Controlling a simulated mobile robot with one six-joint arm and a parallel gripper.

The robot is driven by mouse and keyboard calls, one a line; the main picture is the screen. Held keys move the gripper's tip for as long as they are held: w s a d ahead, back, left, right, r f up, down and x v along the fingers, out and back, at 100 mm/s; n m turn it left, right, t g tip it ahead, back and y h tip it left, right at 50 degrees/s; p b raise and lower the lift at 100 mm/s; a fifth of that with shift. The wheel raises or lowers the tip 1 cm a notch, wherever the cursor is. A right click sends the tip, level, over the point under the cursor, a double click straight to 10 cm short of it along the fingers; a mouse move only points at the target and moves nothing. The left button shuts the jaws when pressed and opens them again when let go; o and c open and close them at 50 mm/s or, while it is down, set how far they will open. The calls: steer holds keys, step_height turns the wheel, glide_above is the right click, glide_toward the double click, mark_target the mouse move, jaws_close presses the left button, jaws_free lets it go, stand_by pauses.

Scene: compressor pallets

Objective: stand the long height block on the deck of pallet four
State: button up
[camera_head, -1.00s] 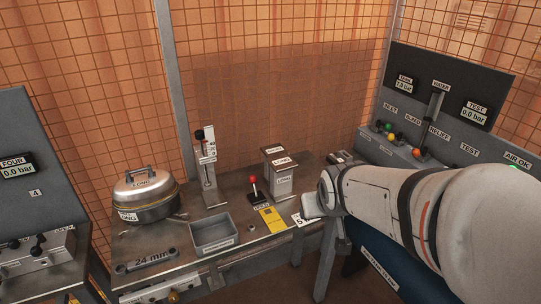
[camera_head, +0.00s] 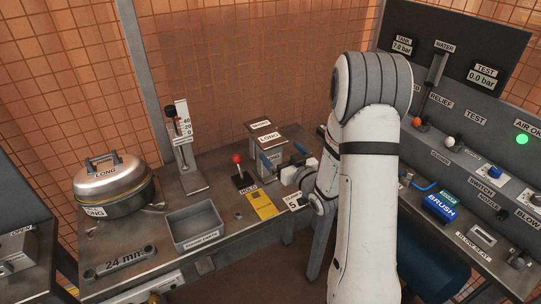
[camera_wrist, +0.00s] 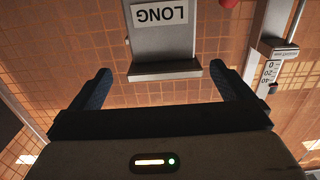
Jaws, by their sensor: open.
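The long height block (camera_head: 268,138) is a grey metal block with a wide top plate and a LONG label. It stands upright on the steel bench. In the wrist view the block (camera_wrist: 163,38) appears upside down, with its label facing me. My gripper (camera_head: 284,157) is open, with its blue fingers in front of the block. In the wrist view the gripper (camera_wrist: 161,72) has one finger on each side of the block's plate, with gaps between. How far the fingers reach along the block is unclear. A dark cabinet edge shows at far left; pallet four's deck is not identifiable.
The bench holds a red-knobbed HOLD lever (camera_head: 238,165), a scaled gauge stand (camera_head: 186,145), a grey tray (camera_head: 195,226), a lidded pot (camera_head: 112,188) and a 24 mm spanner (camera_head: 119,263). A control panel (camera_head: 470,160) stands at right. Mesh fencing rises behind.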

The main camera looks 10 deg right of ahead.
mark_target(270, 138)
steer(key=p+x, duration=0.1)
steer(key=x, duration=0.1)
steer(key=p+x, duration=0.1)
steer(key=x, duration=0.1)
steer(key=p+x, duration=0.1)
steer(key=x, duration=0.2)
steer(key=shift+a+r, duration=0.25)
steer(key=shift+r, duration=0.15)
steer(key=shift+w+f, duration=0.1)
steer(key=shift+w, duration=0.1)
steer(key=shift+c, duration=0.3)
steer(key=c, duration=1.8)
steer(key=shift+w+r, duration=0.1)
steer(key=shift+r, duration=0.1)
steer(key=shift+c, duration=0.5)
